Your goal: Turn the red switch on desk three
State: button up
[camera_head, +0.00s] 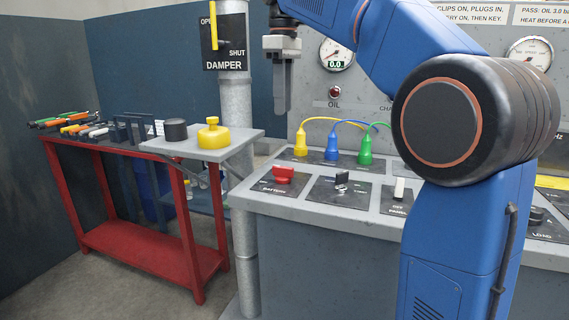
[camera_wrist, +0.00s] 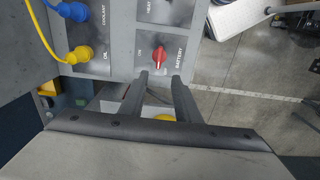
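The red switch (camera_head: 283,174) sits on a black plate marked BATTERY at the left front of the grey desk panel (camera_head: 300,200). In the wrist view, the red switch (camera_wrist: 158,58) shows just beyond my fingertips, its handle roughly in line with the gap between them. My gripper (camera_head: 282,110) points down and hangs above the desk, clear of the switch. In the wrist view, the two fingers of my gripper (camera_wrist: 160,78) stand apart with nothing between them.
Yellow (camera_head: 301,146), blue (camera_head: 331,148) and green (camera_head: 365,150) plugs with cables stand behind the switch. A black switch (camera_head: 342,180) is to its right. A grey shelf (camera_head: 245,143) with a yellow knobbed part (camera_head: 213,134) and a grey post (camera_head: 238,105) are left.

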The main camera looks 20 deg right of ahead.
aim_at(283, 167)
notch_tip(283, 167, down, 17)
jog(key=shift+w+f, duration=0.1)
jog(key=shift+w, duration=0.05)
dwell(0.6)
jog(key=shift+c, duration=0.3)
grip_shut()
